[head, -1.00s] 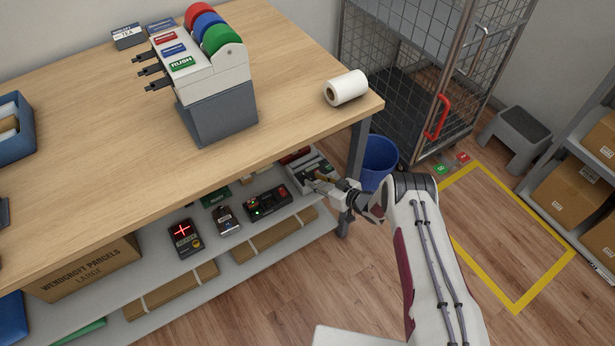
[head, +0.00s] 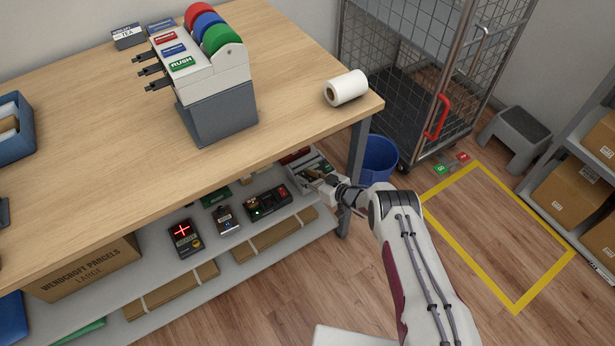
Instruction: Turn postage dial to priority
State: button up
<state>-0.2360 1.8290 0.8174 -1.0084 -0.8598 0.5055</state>
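My gripper (head: 314,180) reaches under the right end of the counter, at the grey-white unit (head: 303,163) on the upper shelf. Its fingertips are small and dark against the unit. I cannot tell whether they touch anything or are open. No dial with a readable priority mark shows; one at the unit may be hidden by my gripper. Left of it lies a black device (head: 267,203) with a green light and a red part. Further left is a dark device (head: 186,238) with a lit red cross and a small round yellowish part below it.
The counter top (head: 90,140) overhangs the shelf, and its leg (head: 358,150) stands right beside my wrist. A blue bin (head: 381,158) and a wire cage cart (head: 420,80) stand behind. A dispenser with coloured rolls (head: 215,85) and a white roll (head: 346,87) sit on top.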

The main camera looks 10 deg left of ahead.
grip_shut()
jog(key=shift+s+a+m+t+h, duration=0.15)
jog(key=shift+m+t+h, duration=0.55)
jog(key=shift+m+t, duration=0.25)
jog(key=shift+s+a+m+t+h, duration=0.1)
jog(key=shift+m+t+h, duration=0.6)
jog(key=shift+m+t, duration=0.2)
jog(key=shift+s+a+m+t+h, duration=0.15)
jog(key=shift+m+t+h, duration=0.3)
jog(key=shift+m+h, duration=0.55)
jog(key=shift+m+t+h, duration=0.4)
jog(key=shift+m+h, duration=0.35)
jog(key=shift+h, duration=0.05)
jog(key=shift+a+m+t+h, duration=0.15)
jog(key=shift+m+t+h, duration=0.05)
jog(key=shift+m+h, duration=0.55)
jog(key=shift+a+m+t+h, duration=0.1)
jog(key=shift+m+t+h, duration=0.1)
jog(key=shift+m+h, duration=1.35)
jog(key=shift+h, duration=0.3)
